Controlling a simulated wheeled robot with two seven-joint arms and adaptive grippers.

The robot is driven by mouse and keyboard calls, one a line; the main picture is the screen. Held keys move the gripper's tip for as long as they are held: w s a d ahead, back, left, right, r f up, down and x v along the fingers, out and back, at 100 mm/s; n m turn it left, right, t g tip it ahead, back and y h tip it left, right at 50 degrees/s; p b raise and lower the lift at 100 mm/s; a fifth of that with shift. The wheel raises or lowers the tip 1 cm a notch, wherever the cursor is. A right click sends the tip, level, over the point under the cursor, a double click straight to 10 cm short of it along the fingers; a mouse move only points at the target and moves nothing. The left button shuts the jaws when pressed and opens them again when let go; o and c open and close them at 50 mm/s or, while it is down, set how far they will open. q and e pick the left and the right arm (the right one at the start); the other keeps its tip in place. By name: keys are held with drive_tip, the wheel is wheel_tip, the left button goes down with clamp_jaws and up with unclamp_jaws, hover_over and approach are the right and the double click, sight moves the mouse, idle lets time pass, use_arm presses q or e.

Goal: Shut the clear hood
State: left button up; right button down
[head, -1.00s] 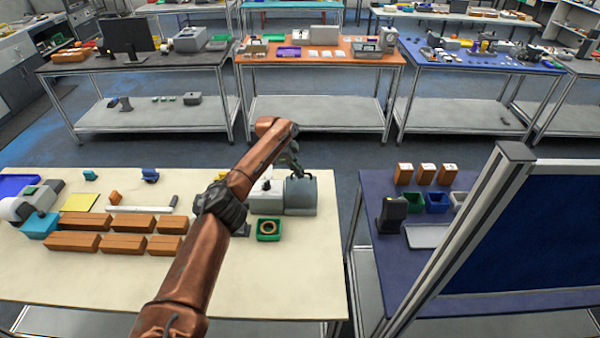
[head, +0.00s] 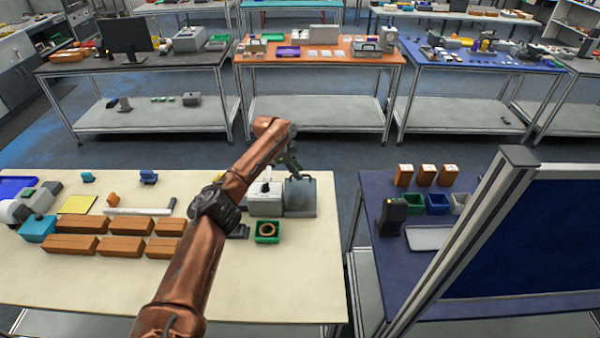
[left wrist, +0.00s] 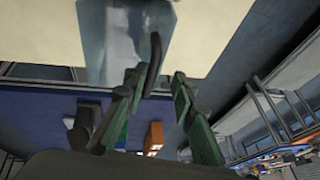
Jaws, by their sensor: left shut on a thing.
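The clear hood (head: 307,187) is a see-through grey cover on a grey box at the right end of the cream table, and its angle is hard to tell. In the left wrist view, the hood (left wrist: 105,40) fills the upper middle, with a dark curved handle (left wrist: 155,45) on it. My left gripper (head: 294,172) is at the hood's top. In the left wrist view, its green fingers (left wrist: 160,80) are on either side of the handle, shut on it. My right gripper does not show.
A white device (head: 265,200) stands just left of the hood. A green tray (head: 267,239) with a ring lies in front. Brown boxes (head: 115,223) lie farther left. A gap separates the cream table from the blue table (head: 375,270).

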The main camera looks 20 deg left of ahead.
use_arm(q)
drive_tip(key=v, duration=1.1)
drive_tip(key=shift+r, duration=0.15)
drive_tip(key=shift+s, duration=0.1)
